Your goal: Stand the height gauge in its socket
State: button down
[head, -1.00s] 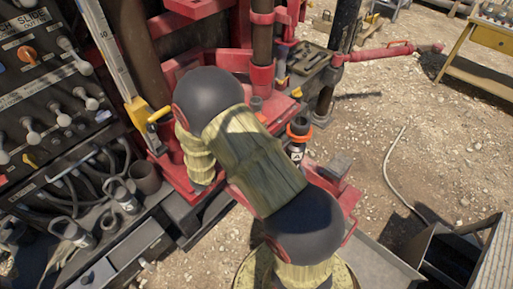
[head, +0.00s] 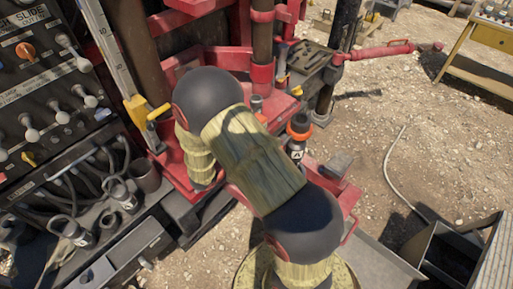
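A tall white graduated scale (head: 101,32) with a yellow lower part (head: 137,108) looks like the height gauge. It stands slightly tilted in the picture at the upper left, between the control panel and the red rig. A yellow side knob points toward my arm. Its foot is partly hidden, and I cannot tell whether it sits in a socket. My arm crosses the middle of the head view, and its far end bends down just right of the yellow part. My gripper is hidden below the arm's sleeve, so its fingers and anything in them do not show.
The control panel (head: 35,95) with levers fills the left. A dark open cup (head: 145,176) and hoses lie below it. The red rig frame (head: 262,72) stands behind my arm. An orange-collared black cylinder (head: 299,131) is right of the arm.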

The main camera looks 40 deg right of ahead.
jog(key=c, duration=1.4)
grip_release()
jog(key=shift+f, duration=0.1)
jog(key=v, duration=1.2)
